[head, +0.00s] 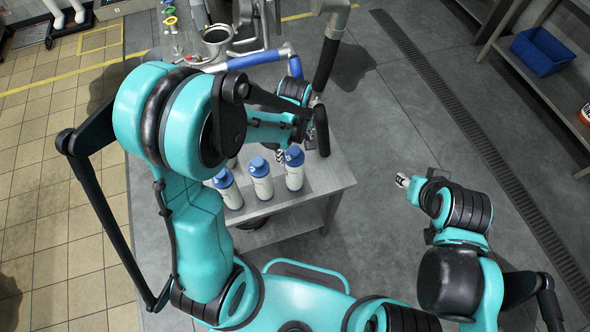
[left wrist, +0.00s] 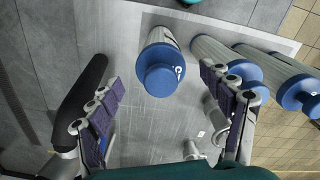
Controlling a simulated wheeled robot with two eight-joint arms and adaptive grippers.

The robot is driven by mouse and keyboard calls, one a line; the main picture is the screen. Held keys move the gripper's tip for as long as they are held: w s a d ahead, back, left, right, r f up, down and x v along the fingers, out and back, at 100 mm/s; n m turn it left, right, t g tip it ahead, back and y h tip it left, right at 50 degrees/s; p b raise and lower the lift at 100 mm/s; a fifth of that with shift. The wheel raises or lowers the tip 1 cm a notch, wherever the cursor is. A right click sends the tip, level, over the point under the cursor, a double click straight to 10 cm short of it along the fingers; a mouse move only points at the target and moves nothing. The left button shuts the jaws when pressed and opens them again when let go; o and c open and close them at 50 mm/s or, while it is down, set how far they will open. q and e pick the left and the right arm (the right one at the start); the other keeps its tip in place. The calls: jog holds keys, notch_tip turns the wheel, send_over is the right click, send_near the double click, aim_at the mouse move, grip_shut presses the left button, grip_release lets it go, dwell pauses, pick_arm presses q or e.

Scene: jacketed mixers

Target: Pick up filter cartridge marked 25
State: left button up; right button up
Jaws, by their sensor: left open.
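Several white cartridges with blue caps stand in a row on a grey metal table (head: 318,180). In the head view I see a left one (head: 229,192), a middle one (head: 262,184) and a right one (head: 294,176). Their markings are too small to read. My left gripper (head: 308,128) is above the table, close to the right cartridge. In the left wrist view its fingers (left wrist: 162,84) are spread and empty. One cartridge's blue cap (left wrist: 160,72) shows beyond and between them. My right gripper (head: 403,181) is over the floor, right of the table, its fingers unclear.
A metal mixer (head: 217,38) with blue and black pipework is behind the table. A shelf with a blue bin (head: 541,52) is far right. The floor between is clear.

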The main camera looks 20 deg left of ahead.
aim_at(294, 169)
pick_arm(q)
jog(key=shift+f, duration=1.6)
grip_shut()
jog(key=shift+r, duration=0.15)
